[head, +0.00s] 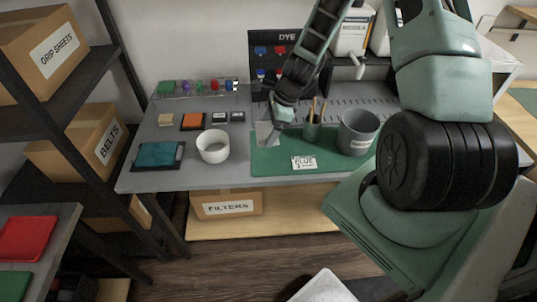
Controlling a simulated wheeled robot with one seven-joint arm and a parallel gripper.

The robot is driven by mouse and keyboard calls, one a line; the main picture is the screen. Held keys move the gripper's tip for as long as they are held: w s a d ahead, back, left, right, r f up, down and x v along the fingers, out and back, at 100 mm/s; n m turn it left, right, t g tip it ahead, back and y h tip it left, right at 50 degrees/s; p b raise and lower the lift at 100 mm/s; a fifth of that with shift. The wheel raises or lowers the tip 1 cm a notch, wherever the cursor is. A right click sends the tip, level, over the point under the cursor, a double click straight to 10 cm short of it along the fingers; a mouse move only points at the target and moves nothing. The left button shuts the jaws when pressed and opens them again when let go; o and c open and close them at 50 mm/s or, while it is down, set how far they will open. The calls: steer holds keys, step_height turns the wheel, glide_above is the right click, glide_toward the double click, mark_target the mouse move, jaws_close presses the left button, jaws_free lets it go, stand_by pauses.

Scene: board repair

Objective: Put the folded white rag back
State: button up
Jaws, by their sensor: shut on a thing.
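My gripper (274,126) is over the left part of the green mat (262,166) on the grey workbench, pointing down. It is shut on a pale, flat piece that looks like the folded white rag (264,134). The rag hangs at the mat's upper left edge; I cannot tell whether it touches the bench. The gripper and arm partly cover it, and the fingertips are too small to see clearly.
A brush cup (312,130) stands close right of the gripper, with a grey bin (358,132) beyond. A white round container (213,146) and a teal cloth on a dark tray (156,156) are left. A label card (304,163) lies on the mat. Shelves (85,67) stand left.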

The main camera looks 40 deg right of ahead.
mark_target(266, 157)
steer(key=shift+d+f+m, duration=0.1)
steer(key=shift+d+m, duration=0.15)
steer(key=shift+m, duration=0.15)
step_height(266, 157, down, 10)
steer(key=shift+d+r+p, duration=0.1)
steer(key=shift+p, duration=0.45)
steer(key=o, duration=0.8)
steer(key=b+v, duration=0.2)
steer(key=v, duration=0.9)
steer(key=s+a+r+n+g, duration=0.1)
steer(key=s+a+r+n, duration=0.2)
steer(key=a+r+n, duration=0.55)
steer(key=s+a+r+n+g, duration=0.1)
steer(key=s+a+r+n, duration=0.3)
steer(key=a+n, duration=0.7)
steer(key=s+a+r+n+h, duration=0.1)
steer(key=s+a+r+n, duration=0.1)
steer(key=s+a+n, duration=0.1)
steer(key=s+a+r+n+h, duration=0.1)
steer(key=s+a+r+n, duration=0.2)
steer(key=s+n, duration=0.2)
steer(key=s+a+r+n+h, duration=0.1)
steer(key=s+a+r+n, duration=0.2)
steer(key=s+n, duration=0.2)
steer(key=shift+s+r, duration=0.15)
steer(key=shift+s, duration=0.8)
